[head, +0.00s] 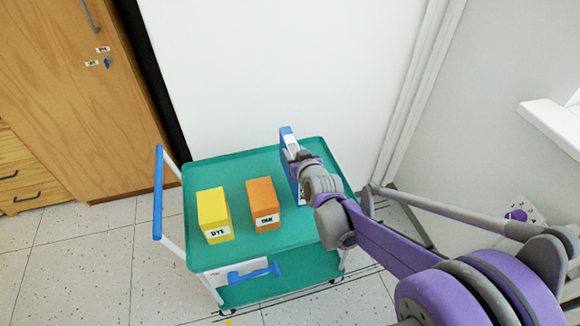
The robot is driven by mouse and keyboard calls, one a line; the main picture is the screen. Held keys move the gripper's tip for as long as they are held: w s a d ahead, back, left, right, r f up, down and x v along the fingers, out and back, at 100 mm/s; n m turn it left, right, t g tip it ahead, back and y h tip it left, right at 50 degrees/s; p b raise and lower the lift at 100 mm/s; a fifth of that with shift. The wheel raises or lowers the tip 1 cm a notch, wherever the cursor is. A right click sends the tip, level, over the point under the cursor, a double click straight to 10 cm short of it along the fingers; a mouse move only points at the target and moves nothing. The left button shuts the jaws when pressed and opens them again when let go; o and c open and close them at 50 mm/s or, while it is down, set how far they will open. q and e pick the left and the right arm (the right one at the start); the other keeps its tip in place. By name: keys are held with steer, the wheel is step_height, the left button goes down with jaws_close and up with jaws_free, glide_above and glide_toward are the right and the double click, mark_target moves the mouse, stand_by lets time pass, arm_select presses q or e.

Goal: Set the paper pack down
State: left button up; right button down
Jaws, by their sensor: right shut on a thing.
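The paper pack (287,137) is a thin blue and white block standing upright at the far right part of the teal cart (199,170). My right gripper (303,160) is shut on it, and the wrist hides much of the pack. I cannot tell whether the pack's bottom touches the cart top. My left gripper is not in view.
A yellow box (212,209) and an orange box (262,198) stand on the cart's left and middle. The cart has a blue handle (158,190) at left. A wooden cabinet (80,110) stands at left, and a white wall is behind.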

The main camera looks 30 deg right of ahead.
steer(key=shift+f+b, duration=0.7)
steer(key=shift+f, duration=1.3)
steer(key=shift+f, duration=0.1)
steer(key=shift+c, duration=2)
jaws_free()
